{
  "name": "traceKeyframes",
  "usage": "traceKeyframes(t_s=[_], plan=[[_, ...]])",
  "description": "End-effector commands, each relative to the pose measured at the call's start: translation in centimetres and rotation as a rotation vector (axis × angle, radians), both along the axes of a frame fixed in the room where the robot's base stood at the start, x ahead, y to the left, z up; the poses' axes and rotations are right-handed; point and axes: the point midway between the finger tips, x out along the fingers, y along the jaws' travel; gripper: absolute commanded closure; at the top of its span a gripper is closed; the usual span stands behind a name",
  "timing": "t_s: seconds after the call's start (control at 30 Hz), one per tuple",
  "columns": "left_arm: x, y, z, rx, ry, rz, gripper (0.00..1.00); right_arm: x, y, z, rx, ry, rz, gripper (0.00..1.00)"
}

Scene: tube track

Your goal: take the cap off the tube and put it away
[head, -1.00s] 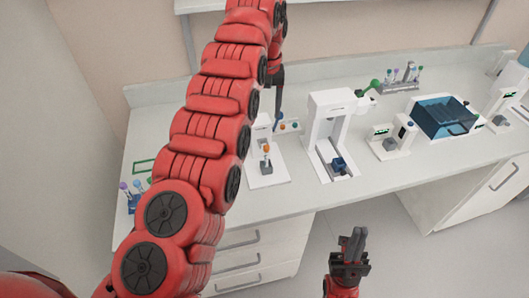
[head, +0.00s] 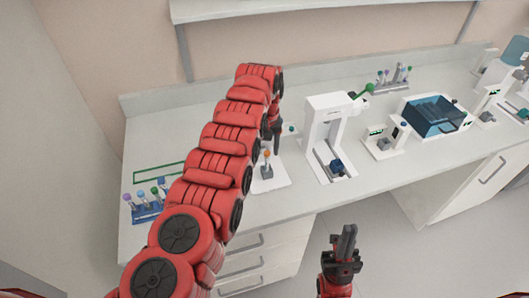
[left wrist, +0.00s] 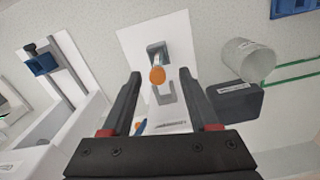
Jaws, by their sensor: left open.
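A tube with an orange cap (head: 267,155) stands in a grey holder (head: 267,172) on a white base plate near the bench's left part. In the left wrist view the orange cap (left wrist: 157,75) shows between the tips of my left gripper (left wrist: 160,80), beyond them and not gripped. My left gripper (head: 274,140) is open and empty, pointing down behind the tube in the head view; the arm partly hides it. A second small orange thing (left wrist: 140,126) shows lower between the fingers. My right gripper (head: 345,246) is in front of the bench, away from everything; its finger gap is unclear.
A blue rack (head: 147,213) with several capped tubes stands at the left, near a green outline (head: 158,170). A white machine (head: 322,135) stands right of the tube. The left wrist view shows a pale cup (left wrist: 246,60) and a dark labelled box (left wrist: 235,102).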

Motion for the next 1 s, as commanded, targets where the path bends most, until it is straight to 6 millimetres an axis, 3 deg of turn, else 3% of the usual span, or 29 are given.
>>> traceKeyframes(t_s=[0.07,0.37,1.0], plan=[[0.0,0.0,0.0,0.000,-0.001,-0.001,0.43,0.0,0.0,0.0,0.000,0.000,0.000,1.00],[0.0,0.0,0.0,0.000,-0.001,0.000,0.97,0.0,0.0,0.0,0.000,0.000,0.000,1.00],[0.2,0.3,1.0,-0.001,-0.004,0.001,0.99,0.0,0.0,-0.4,0.000,0.000,0.000,1.00]])
